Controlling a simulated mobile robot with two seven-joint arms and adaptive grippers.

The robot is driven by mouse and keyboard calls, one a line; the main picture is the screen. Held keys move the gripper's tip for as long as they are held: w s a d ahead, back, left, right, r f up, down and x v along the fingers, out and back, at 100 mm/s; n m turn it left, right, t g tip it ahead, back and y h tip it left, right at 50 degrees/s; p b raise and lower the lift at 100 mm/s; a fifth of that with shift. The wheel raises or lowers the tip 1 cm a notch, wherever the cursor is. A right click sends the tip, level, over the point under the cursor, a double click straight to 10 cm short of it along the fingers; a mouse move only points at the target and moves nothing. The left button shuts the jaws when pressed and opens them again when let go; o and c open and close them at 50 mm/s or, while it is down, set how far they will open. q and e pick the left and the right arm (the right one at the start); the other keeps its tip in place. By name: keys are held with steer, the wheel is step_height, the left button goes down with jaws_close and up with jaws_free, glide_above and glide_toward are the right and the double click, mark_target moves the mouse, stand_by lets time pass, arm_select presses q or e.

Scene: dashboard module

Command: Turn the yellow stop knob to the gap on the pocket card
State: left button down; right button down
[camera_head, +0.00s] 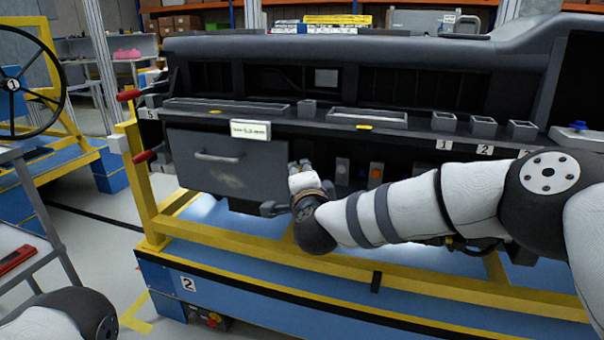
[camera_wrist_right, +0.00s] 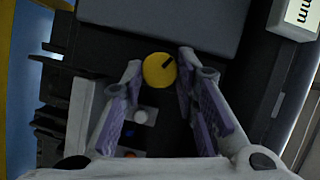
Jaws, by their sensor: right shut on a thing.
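The yellow stop knob (camera_wrist_right: 159,70) shows in the right wrist view as a round disc with a dark line pointing up and right. My right gripper (camera_wrist_right: 160,62) has its two fingertips on either side of it, shut on it. In the head view my right gripper (camera_head: 300,168) is at the dashboard front, just right of the grey glovebox door, and hides the knob. A white label (camera_head: 250,129) sits above that door; its print is too small to read. I cannot tell which thing is the pocket card. My left gripper is out of view.
The glovebox door (camera_head: 225,162) with its handle is left of my right gripper. An orange button (camera_head: 376,171) is to its right. A yellow frame rail (camera_head: 330,268) runs below. Open trays (camera_head: 484,127) line the dashboard ledge.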

steer(key=shift+r, duration=0.15)
steer(key=c, duration=1.2)
jaws_free()
steer(key=shift+c, duration=0.2)
steer(key=s+d+r, duration=0.1)
steer(key=s, duration=1)
steer(key=shift+s+r, duration=0.25)
steer(key=shift+s, duration=0.15)
